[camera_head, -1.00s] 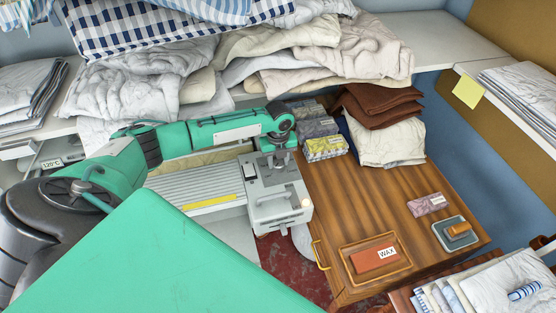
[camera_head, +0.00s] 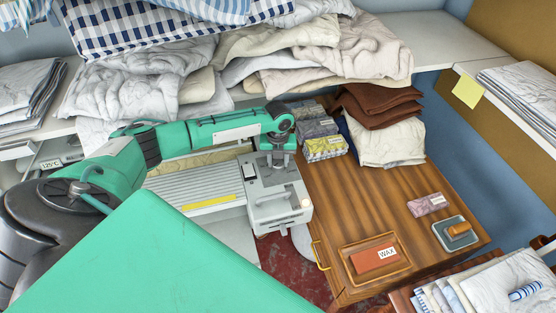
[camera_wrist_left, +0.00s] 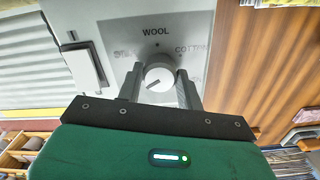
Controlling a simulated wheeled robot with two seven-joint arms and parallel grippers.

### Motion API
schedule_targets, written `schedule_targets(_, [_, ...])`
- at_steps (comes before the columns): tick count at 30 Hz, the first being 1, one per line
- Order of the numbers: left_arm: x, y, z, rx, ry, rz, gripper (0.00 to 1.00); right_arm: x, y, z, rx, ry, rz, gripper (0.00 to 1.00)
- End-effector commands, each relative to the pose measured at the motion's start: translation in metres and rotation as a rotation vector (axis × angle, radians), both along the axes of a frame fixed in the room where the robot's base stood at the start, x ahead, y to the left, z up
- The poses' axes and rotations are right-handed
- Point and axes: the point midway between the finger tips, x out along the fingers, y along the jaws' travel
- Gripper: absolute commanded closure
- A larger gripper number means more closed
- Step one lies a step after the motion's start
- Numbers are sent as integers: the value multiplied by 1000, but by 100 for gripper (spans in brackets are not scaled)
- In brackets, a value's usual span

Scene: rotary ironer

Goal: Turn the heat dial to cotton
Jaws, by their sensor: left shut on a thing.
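The heat dial (camera_wrist_left: 159,75) is a round white knob on the grey ironer panel in the left wrist view. The words WOOL (camera_wrist_left: 155,31) above it and COTTON (camera_wrist_left: 190,50) at its upper right are readable; a label at its upper left is blurred. A dark line on the knob slants toward the lower left. My left gripper (camera_wrist_left: 160,87) has one finger on each side of the knob and is shut on it. In the head view my left gripper (camera_head: 277,158) is over the ironer's grey end box (camera_head: 278,212), and the dial is hidden there. My right gripper is not in view.
A wooden cabinet top (camera_head: 375,210) adjoins the ironer at right, carrying a wax block (camera_head: 374,259), small packets and folded cloths (camera_head: 388,138). Laundry (camera_head: 320,50) is piled on the shelf behind.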

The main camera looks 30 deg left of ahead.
Motion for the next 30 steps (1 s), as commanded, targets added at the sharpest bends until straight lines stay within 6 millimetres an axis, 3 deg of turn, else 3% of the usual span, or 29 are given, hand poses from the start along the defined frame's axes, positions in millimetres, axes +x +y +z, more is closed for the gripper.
schedule_targets(1, [1, 0, 2, -1, -3, 0, 61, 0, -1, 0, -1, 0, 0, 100])
schedule_targets(4, [1, 0, 1, -1, -3, 0, 42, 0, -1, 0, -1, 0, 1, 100])
schedule_targets(14, [1, 0, 3, 0, -1, 1, 41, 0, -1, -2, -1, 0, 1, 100])
schedule_targets(30, [1, 0, 73, 0, -4, -1, 41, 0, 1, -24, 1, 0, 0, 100])
